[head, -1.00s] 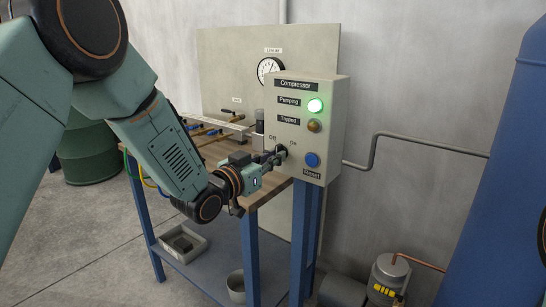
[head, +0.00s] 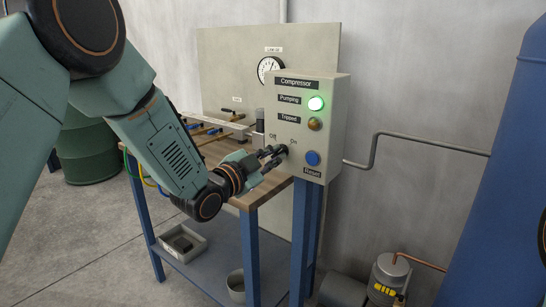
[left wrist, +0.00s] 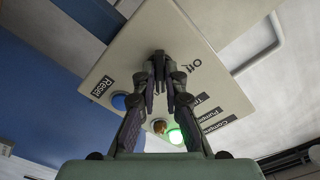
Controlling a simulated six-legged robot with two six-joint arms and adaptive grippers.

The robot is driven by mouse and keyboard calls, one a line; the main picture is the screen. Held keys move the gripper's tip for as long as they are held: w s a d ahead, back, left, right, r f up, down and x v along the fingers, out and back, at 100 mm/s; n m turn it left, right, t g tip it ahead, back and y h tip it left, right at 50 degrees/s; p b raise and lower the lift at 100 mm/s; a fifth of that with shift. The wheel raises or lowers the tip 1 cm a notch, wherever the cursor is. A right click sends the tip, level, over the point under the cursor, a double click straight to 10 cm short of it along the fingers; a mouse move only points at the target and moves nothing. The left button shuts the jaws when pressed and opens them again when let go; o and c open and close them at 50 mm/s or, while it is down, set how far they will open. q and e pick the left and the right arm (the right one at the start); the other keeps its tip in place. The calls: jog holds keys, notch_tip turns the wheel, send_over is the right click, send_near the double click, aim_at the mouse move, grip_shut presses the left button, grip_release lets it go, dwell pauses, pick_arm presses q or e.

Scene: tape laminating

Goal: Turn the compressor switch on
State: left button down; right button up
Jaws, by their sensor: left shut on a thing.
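The grey compressor box (head: 312,120) stands at the front right corner of the bench, with a green lit Pumping lamp (head: 315,104), an amber Tripped lamp (head: 314,124) that looks unlit, and a blue Reset button (head: 312,159). The dark compressor switch (head: 285,149) sits between the Off and On labels. My left gripper (head: 276,153) is shut on the switch. In the left wrist view the fingers (left wrist: 160,85) close around the switch and hide most of it, so its exact pointing is hard to read. My right gripper is not in view.
A round gauge (head: 269,69) is on the panel behind. The wooden bench (head: 268,187) has blue legs and a lower shelf with a tray (head: 183,242) and a pot (head: 236,285). A blue tank (head: 505,180) stands at right, a green drum (head: 88,153) at left.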

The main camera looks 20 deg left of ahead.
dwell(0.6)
pick_arm(q)
jog(key=c, duration=1.5)
grip_release()
jog(key=shift+s, duration=0.1)
jog(key=shift+o, duration=0.4)
jog(key=v, duration=1.2)
